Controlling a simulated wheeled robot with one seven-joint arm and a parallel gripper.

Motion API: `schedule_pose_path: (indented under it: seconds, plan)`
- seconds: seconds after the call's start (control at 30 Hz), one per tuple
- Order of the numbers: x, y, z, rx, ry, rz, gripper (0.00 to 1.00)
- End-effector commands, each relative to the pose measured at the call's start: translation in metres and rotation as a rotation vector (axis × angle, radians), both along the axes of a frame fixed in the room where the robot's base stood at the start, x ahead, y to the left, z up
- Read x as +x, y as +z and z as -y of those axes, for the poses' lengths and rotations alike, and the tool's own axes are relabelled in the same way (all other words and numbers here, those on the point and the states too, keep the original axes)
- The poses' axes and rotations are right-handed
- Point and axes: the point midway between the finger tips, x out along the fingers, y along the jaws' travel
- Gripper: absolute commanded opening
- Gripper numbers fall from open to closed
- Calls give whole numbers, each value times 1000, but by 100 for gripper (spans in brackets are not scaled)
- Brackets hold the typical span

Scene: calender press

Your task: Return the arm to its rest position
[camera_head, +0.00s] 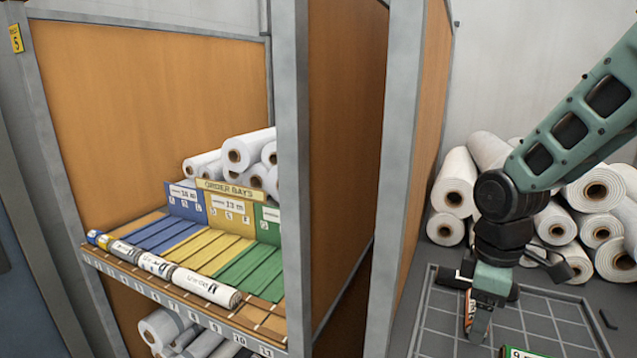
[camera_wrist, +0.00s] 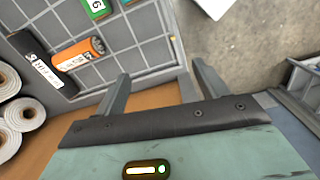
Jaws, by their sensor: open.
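My arm reaches in from the upper right of the head view, bent at a dark joint, with the hand pointing down. My gripper (camera_head: 480,322) hangs in front of the gridded tray (camera_head: 545,318). In the wrist view my gripper (camera_wrist: 158,88) has its two fingers wide apart with nothing between them. An orange roll (camera_wrist: 78,54) with a white label lies on the tray beyond the fingers, to the left. A black roll (camera_wrist: 36,60) lies beside it. A green labelled piece (camera_wrist: 97,8) is at the top edge.
Stacked white rolls (camera_head: 455,190) stand behind the tray. A grey frame post (camera_head: 402,150) and wood panel separate it from the shelf with order bays (camera_head: 225,235) at left. Labelled rolls (camera_head: 205,286) lie along the shelf's front. Grey floor (camera_wrist: 255,45) is open in the wrist view.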

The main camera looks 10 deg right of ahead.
Motion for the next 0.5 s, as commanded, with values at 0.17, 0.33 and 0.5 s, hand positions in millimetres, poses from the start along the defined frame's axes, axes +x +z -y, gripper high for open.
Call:
schedule_pose_path:
  seconds: [0.17, 0.33, 0.5]
  plan:
    - [-25, -4, -64, 2, -31, 7, 72]
    - [-59, -7, -114, 13, -75, 14, 72]
    - [-99, -10, -154, 33, -120, 15, 72]
